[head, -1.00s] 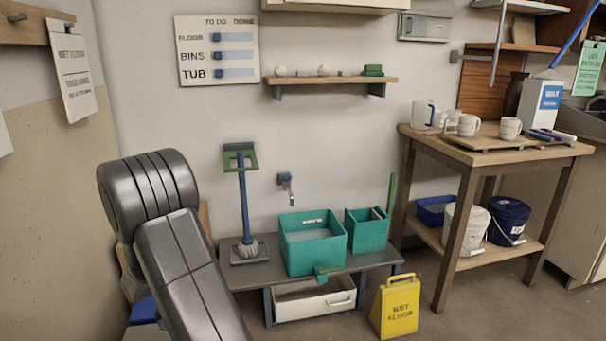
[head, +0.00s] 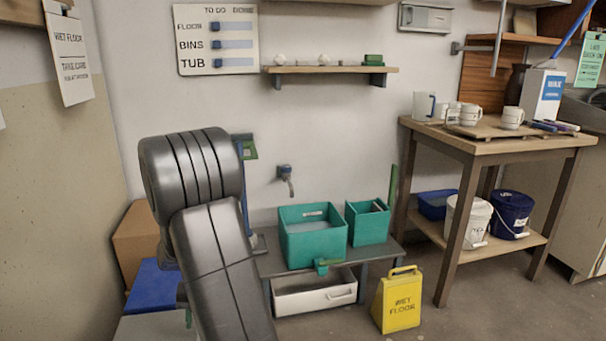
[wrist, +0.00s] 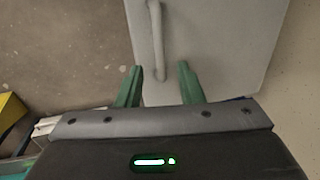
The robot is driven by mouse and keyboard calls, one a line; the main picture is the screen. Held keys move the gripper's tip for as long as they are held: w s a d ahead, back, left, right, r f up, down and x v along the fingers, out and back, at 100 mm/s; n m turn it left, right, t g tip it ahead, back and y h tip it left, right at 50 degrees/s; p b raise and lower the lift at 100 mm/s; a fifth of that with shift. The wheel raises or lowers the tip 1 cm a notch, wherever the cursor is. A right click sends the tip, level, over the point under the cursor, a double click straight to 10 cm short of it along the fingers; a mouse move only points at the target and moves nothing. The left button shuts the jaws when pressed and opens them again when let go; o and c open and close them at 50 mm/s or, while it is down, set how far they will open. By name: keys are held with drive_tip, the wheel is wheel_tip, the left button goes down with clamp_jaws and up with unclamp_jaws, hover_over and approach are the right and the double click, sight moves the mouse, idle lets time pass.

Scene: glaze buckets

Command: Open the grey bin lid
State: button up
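The grey bin lid (wrist: 215,40) fills the upper middle of the wrist view as a flat, light grey panel. A curved bar handle (wrist: 157,40) stands on it. My gripper (wrist: 161,68) has its two green fingers apart, and the near end of the handle shows between the fingertips. I cannot tell whether they touch it. The lid looks shut. In the head view, a pale grey top (head: 150,329), likely the same lid, shows at the bottom left, partly hidden by my arm. A green fingertip shows beside it.
A blue lid (head: 153,286) and a brown box (head: 136,243) stand behind the grey top, near the left wall. A low bench with teal tubs (head: 312,240) and a yellow wet-floor sign (head: 398,303) are to the right. Bare floor shows in the wrist view.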

drive_tip(key=shift+w+d+r+p, duration=0.1)
drive_tip(key=shift+d+r+p, duration=0.1)
drive_tip(key=shift+r, duration=0.7)
drive_tip(key=shift+d+r+p, duration=0.15)
drive_tip(key=shift+r+p, duration=0.05)
drive_tip(key=shift+r, duration=0.7)
